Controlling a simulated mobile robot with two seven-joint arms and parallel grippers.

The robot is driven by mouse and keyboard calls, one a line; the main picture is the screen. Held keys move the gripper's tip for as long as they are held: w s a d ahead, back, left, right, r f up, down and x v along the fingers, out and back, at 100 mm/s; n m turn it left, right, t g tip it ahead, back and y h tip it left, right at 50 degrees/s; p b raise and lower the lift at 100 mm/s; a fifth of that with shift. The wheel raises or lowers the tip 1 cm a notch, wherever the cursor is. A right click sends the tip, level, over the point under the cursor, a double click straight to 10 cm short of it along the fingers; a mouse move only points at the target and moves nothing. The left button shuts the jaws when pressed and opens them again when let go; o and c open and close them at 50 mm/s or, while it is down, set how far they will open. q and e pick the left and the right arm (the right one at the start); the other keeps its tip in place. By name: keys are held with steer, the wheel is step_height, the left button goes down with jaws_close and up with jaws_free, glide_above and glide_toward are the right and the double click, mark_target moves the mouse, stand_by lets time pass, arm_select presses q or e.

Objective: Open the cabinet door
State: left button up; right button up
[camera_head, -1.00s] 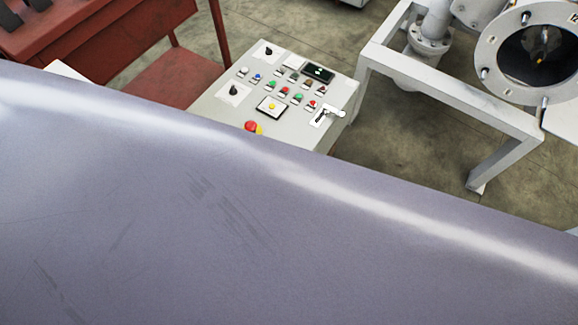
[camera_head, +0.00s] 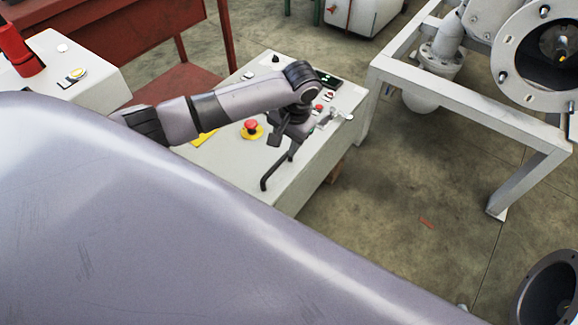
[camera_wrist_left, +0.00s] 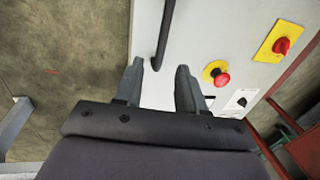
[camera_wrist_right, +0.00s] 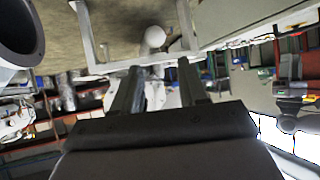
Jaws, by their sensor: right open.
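The cabinet (camera_head: 235,165) is a pale grey box with buttons, a red emergency knob (camera_head: 251,126) and a black bar handle (camera_head: 277,168) on its near side. My left gripper (camera_head: 284,137) is over the cabinet top, just above the handle. In the left wrist view, my left gripper (camera_wrist_left: 158,78) has its fingers apart, and the handle (camera_wrist_left: 164,35) ends close to the left fingertip. I cannot tell whether the handle lies between the fingers. The door looks shut. My right gripper (camera_wrist_right: 158,85) is open and empty in the right wrist view, away from the cabinet.
A white metal frame (camera_head: 465,117) with pipework stands right of the cabinet. A red table (camera_head: 165,82) is behind it, and another pale box (camera_head: 75,75) is at the left. A dark round flange (camera_head: 552,292) is at bottom right.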

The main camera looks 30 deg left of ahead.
mark_target(281, 160)
arm_select(q)
steer(key=f+b, duration=0.1)
steer(key=f, duration=0.2)
steer(key=a+f+b, duration=0.1)
steer(key=f, duration=0.2)
steer(key=shift+a+f+b, duration=0.15)
steer(key=shift+a+b, duration=0.05)
steer(key=shift+b, duration=0.1)
steer(key=shift+f, duration=0.2)
steer(key=shift+a+f, duration=0.1)
steer(key=c, duration=0.7)
jaws_close()
arm_select(e)
steer(key=shift+w+a+r+t+y, duration=0.15)
steer(key=shift+w+a+r, duration=0.15)
steer(key=shift+a, duration=0.2)
steer(key=shift+w+a+r+t+y, duration=0.15)
steer(key=shift+w+a+r, duration=0.15)
steer(key=shift+a, duration=0.2)
